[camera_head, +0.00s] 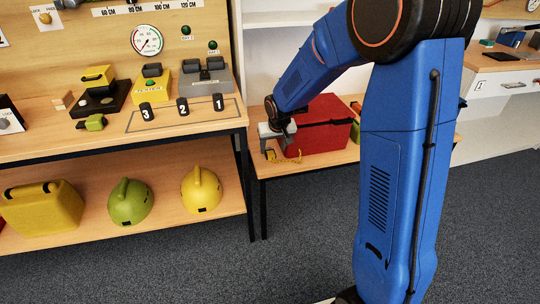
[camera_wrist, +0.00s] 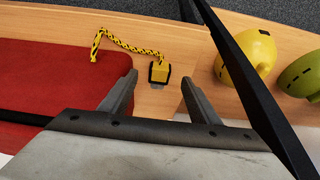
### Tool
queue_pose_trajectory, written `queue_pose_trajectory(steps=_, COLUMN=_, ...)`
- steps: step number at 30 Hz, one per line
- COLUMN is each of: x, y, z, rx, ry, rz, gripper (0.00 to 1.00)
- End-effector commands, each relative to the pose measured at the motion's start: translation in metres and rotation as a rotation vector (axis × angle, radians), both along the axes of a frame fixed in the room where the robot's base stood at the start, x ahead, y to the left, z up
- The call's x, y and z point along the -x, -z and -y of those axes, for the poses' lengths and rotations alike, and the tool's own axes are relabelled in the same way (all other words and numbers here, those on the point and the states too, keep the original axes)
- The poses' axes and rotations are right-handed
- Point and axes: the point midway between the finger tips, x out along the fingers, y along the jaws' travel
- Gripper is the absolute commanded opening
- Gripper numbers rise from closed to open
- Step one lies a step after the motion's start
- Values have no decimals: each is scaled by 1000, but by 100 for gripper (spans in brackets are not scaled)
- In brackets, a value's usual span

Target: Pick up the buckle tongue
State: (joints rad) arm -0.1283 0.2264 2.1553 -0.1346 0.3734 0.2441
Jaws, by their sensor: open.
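The buckle tongue (camera_wrist: 159,72) is a small yellow block with a dark edge and a grey tip. It lies on the wooden bench beside the red case, with a yellow-black rope (camera_wrist: 125,44) running from it toward the case. In the head view the tongue (camera_head: 270,154) shows small, just below my gripper. My gripper (camera_wrist: 158,84) is open and empty. Its two fingers are apart, one on each side of the tongue's grey tip in the wrist view; I cannot tell the height gap.
The red case (camera_head: 320,115) with a black strap fills the bench right of my gripper in the head view. A black table leg (camera_wrist: 255,85) crosses the wrist view. Yellow (camera_head: 201,190) and green (camera_head: 130,203) helmets sit on the lower shelf. Grey carpet is clear in front.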

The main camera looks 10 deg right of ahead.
Motion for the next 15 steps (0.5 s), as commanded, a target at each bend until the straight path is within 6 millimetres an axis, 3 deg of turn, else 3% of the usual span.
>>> queue_pose_trajectory(steps=8, x=-3, y=12, z=0, rx=0, ry=1, rz=-2, gripper=56)
queue_pose_trajectory(steps=15, x=-12, y=41, z=-1, rx=0, ry=-1, rz=-2, gripper=56)
